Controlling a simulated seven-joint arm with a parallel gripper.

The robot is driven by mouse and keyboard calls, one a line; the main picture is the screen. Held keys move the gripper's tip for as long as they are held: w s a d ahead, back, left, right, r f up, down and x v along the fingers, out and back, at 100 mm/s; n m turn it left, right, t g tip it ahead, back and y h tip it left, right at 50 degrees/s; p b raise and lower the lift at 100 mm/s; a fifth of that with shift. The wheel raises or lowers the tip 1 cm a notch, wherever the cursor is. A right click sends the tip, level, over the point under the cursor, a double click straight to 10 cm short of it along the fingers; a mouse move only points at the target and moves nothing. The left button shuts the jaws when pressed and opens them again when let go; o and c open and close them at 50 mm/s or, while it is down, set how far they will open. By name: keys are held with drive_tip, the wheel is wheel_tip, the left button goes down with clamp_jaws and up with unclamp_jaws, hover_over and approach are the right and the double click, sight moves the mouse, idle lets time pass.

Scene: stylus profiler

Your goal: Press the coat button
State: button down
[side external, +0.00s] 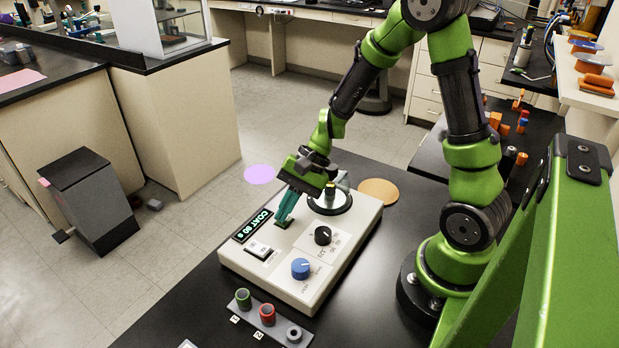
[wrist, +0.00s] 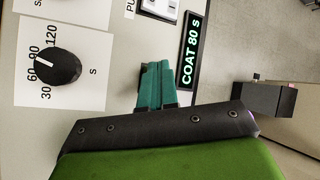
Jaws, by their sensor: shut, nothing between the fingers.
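The coater (side external: 345,240) is a cream box on the black bench, with controls on its top. Its lit display (side external: 253,226) reads "COAT 80 s"; the display also fills the upper middle of the wrist view (wrist: 191,52). A small dark green square (side external: 284,225), which may be the coat button, shows at my fingertips; its label cannot be read. My gripper (side external: 281,219) is shut and empty, its teal fingers pointing down at the green square. I cannot tell whether they touch it. In the wrist view the closed fingers (wrist: 155,70) hide the spot beneath them.
A white rocker switch (side external: 258,249), a black timer knob (side external: 323,235) and a blue knob (side external: 301,268) are on the panel. A round glass chamber (side external: 330,200) stands close behind my fingers. A grey rack (side external: 268,318) with coloured rings lies in front of the box.

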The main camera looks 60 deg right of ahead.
sight(287, 219)
drive_tip(key=shift+s+d+f, duration=0.1)
drive_tip(key=shift+d, duration=0.1)
drive_tip(key=shift+d+r, duration=0.1)
drive_tip(key=shift+r, duration=0.7)
drive_tip(key=shift+r, duration=0.1)
drive_tip(key=shift+r, duration=2.45)
